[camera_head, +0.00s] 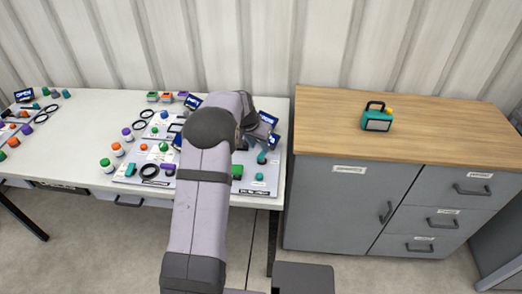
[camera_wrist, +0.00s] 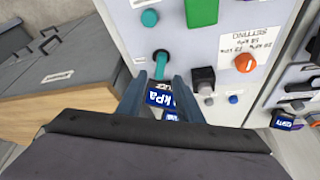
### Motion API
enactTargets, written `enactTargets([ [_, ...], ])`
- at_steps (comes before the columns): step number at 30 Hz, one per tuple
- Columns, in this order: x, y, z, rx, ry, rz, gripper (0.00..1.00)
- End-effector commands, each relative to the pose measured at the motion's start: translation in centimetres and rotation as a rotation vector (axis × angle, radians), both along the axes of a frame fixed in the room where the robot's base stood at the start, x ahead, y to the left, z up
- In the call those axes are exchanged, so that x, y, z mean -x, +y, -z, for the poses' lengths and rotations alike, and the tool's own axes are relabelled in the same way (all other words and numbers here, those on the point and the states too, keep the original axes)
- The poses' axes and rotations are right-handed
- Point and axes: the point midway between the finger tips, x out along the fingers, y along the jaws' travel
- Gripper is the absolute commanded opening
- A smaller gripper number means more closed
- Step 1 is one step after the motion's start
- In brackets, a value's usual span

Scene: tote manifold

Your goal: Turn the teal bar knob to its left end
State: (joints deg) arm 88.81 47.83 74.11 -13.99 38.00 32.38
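The teal bar knob (camera_wrist: 161,64) sits on a light grey panel in the wrist view, its bar running nearly up and down in the picture. It also shows in the head view (camera_head: 261,157), just right of my wrist. My gripper (camera_wrist: 160,77) is open, with a finger on either side of the bar's lower end in the wrist view. I see nothing held. I cannot tell how far the fingertips are above the panel or whether they touch the bar. A round teal knob (camera_wrist: 149,18) lies beyond it.
A blue kPa display (camera_wrist: 160,98) shows between my fingers. A green block (camera_wrist: 202,12), a black square knob (camera_wrist: 203,79) and an orange knob (camera_wrist: 244,63) are beside the bar. A wooden-topped cabinet (camera_head: 450,125) with a teal lantern-like item (camera_head: 376,122) stands right of the table.

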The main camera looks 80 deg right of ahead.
Motion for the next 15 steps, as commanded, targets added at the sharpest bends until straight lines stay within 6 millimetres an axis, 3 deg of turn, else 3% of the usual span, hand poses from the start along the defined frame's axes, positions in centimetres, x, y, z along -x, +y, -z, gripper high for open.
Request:
enactTargets([
  [15,0.7,-1.8,4.7,0.0,0.0,0.0,0.33],
])
